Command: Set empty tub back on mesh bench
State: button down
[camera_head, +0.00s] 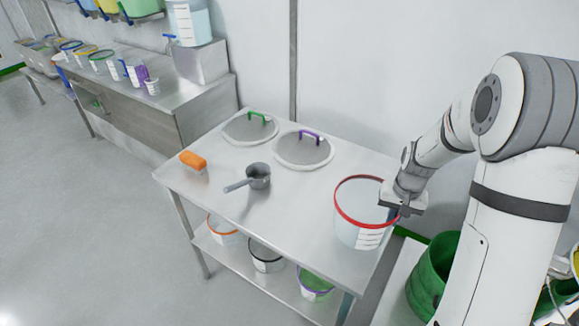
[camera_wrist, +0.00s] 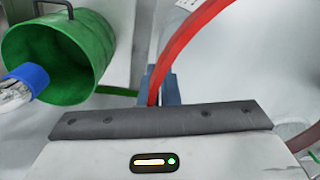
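A clear tub with a red rim (camera_head: 357,238) is at the right end of a steel bench (camera_head: 300,205). It looks empty, upright, and over or on the bench top; I cannot tell if its base touches. My gripper (camera_head: 398,210) is at the right side of its rim. In the wrist view the red rim (camera_wrist: 190,40) runs between my blue-grey fingers (camera_wrist: 165,92), which are closed on it. The bench top looks smooth; I see no mesh on it.
Two round lids, green-handled (camera_head: 250,127) and purple-handled (camera_head: 303,150), a grey scoop (camera_head: 258,176) and an orange brush (camera_head: 193,161) lie on the bench. Several tubs stand on its lower shelf. A green drum (camera_head: 432,275) stands to the right. Floor at left is clear.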

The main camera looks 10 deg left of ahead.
aim_at(359, 247)
jog(key=s+a+r+m+b, duration=0.4)
jog(key=s+a+r+m, duration=0.1)
jog(key=s+a+m, duration=0.2)
notch_tip(359, 247, down, 10)
jog(key=shift+w+a+p, duration=0.15)
jog(key=shift+p, duration=0.2)
jog(key=shift+f, duration=0.1)
jog(key=c, duration=1.7)
grip_release()
